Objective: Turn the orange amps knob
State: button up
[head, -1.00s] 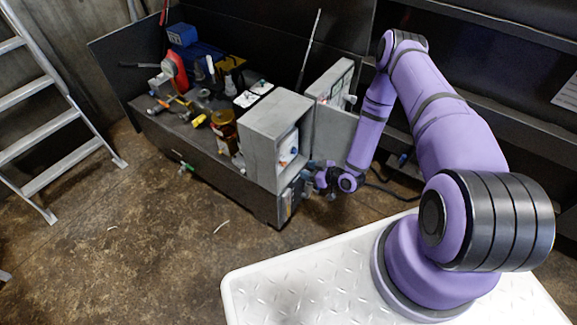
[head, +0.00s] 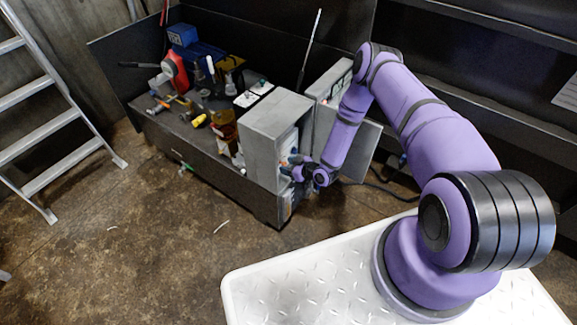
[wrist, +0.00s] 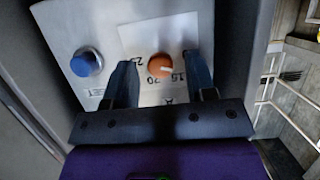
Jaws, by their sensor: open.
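The orange amps knob (wrist: 160,66) sits on a light panel in the wrist view, with numbers around it and a pale pointer mark on its face. My gripper (wrist: 162,72) is open, with one finger on each side of the orange knob. I cannot tell whether either finger touches it. In the head view my gripper (head: 292,169) is at the front of the grey box (head: 272,138).
A blue knob (wrist: 87,62) is on the same panel, left of my left finger. The box's grey door (head: 358,145) stands open to the right. A workbench (head: 190,150) holds several tools. A ladder (head: 50,120) stands at the far left.

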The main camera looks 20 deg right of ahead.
jog(key=shift+c, duration=0.2)
jog(key=c, duration=0.9)
jog(key=shift+o, duration=0.2)
jog(key=shift+w+d+f+m+g+y, duration=0.1)
jog(key=shift+m+g+y, duration=0.3)
jog(key=shift+m+y, duration=0.75)
jog(key=shift+d+m+g+y, duration=0.1)
jog(key=shift+m+g+y, duration=0.45)
jog(key=shift+m, duration=1)
jog(key=o, duration=0.9)
